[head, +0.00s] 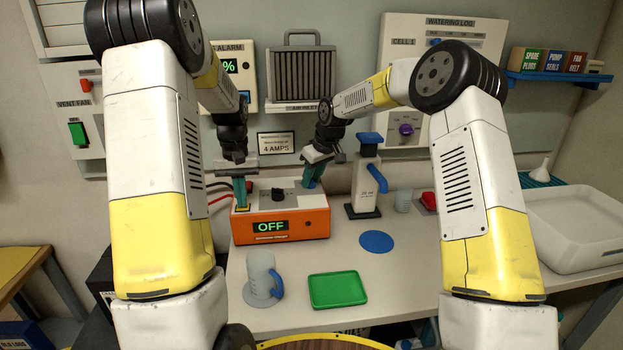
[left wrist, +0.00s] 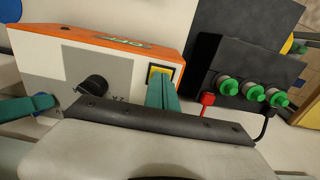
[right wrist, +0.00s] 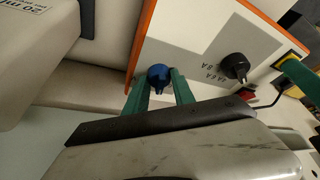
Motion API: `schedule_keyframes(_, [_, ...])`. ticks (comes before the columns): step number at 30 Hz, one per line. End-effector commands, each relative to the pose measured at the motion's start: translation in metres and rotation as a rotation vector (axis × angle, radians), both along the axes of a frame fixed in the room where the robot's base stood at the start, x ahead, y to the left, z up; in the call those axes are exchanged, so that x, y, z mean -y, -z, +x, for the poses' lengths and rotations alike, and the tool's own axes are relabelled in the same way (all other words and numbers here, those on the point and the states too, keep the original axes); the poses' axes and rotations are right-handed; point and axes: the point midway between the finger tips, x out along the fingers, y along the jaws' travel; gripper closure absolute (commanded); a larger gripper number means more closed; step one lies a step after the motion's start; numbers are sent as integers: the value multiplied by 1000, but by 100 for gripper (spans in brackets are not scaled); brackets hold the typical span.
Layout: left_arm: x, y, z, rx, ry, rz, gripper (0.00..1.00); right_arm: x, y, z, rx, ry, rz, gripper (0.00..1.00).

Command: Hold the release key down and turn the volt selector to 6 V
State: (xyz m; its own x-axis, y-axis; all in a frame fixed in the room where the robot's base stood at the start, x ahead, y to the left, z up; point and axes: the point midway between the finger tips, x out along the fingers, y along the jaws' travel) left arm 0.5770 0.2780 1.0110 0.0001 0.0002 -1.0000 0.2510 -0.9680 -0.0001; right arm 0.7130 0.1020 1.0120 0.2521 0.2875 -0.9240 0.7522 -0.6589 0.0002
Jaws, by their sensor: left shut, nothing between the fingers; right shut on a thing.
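The orange charger box (head: 282,228) stands on the bench, and its display reads OFF. I cannot tell how far the key is pressed. My right gripper (head: 309,186) is shut on a blue knob (right wrist: 158,77) at the other end of the top, a finger on each side. A black knob (head: 278,194) sits between the grippers with amp marks beside it. The blue knob's own markings are not readable.
A white bottle with a blue pump top (head: 368,185) stands close right of the charger. A clear jug (head: 262,277), a green tray (head: 338,290) and a blue disc (head: 376,241) lie in front. A dark battery box (left wrist: 240,75) with green caps is beside the charger.

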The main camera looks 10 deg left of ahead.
Motion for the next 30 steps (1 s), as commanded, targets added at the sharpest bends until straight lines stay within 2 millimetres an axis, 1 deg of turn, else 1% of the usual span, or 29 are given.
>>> schedule_keyframes(7, [0, 0, 0, -1, 0, 0, 100, 1, 1, 0, -3, -58, 0, 100])
schedule_keyframes(20, [0, 0, 0, -1, 0, 0, 100, 1, 1, 0, -3, -68, 0, 100])
schedule_keyframes(21, [0, 0, 0, -1, 0, 0, 100, 1, 1, 0, -3, -67, 0, 68])
schedule_keyframes(24, [0, 0, 0, -1, 0, 0, 100, 1, 1, 0, -3, -67, 0, 49])
schedule_keyframes(30, [0, 1, 0, -1, 0, 0, 100, 1, 1, 0, -1, -66, 0, 49])
